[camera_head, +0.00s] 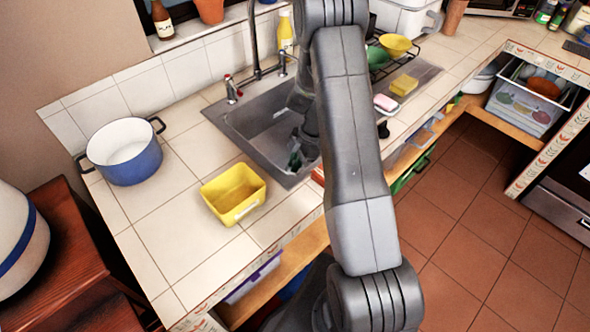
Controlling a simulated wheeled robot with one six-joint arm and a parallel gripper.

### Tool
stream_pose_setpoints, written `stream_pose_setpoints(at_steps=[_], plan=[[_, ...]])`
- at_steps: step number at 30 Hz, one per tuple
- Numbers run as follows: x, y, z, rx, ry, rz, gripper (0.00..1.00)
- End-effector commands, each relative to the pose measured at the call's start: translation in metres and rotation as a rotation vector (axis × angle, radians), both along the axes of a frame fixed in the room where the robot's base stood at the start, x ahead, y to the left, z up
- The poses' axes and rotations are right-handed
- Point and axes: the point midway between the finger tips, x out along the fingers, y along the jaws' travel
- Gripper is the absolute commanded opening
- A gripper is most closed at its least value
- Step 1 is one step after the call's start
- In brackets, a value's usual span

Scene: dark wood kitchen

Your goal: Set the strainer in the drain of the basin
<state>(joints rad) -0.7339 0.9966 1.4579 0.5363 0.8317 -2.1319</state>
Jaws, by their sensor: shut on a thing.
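The grey metal basin (238,122) is set into the tiled counter, in the middle of the head view. My gripper (295,162) points down inside the basin, near its front right part, and is partly hidden by my arm. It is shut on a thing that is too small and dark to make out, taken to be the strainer. The drain cannot be seen; my gripper and arm cover that part of the basin. Whether the strainer touches the basin floor cannot be told.
A yellow tub (234,193) and a blue pot (124,152) stand on the counter left of the basin. A tap (256,45) rises behind it. A pink-and-white sponge (386,103), a yellow sponge (404,85) and a yellow bowl (396,45) lie to the right.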

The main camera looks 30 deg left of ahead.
Motion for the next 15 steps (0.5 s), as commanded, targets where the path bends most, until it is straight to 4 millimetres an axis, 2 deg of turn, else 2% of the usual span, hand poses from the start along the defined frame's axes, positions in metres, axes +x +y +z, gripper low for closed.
stream_pose_setpoints(at_steps=[7,15], plan=[[-0.001,-0.001,-0.030,-0.003,0.002,-0.001,0.00],[0.000,-0.001,-0.038,0.000,0.000,-0.001,0.00]])
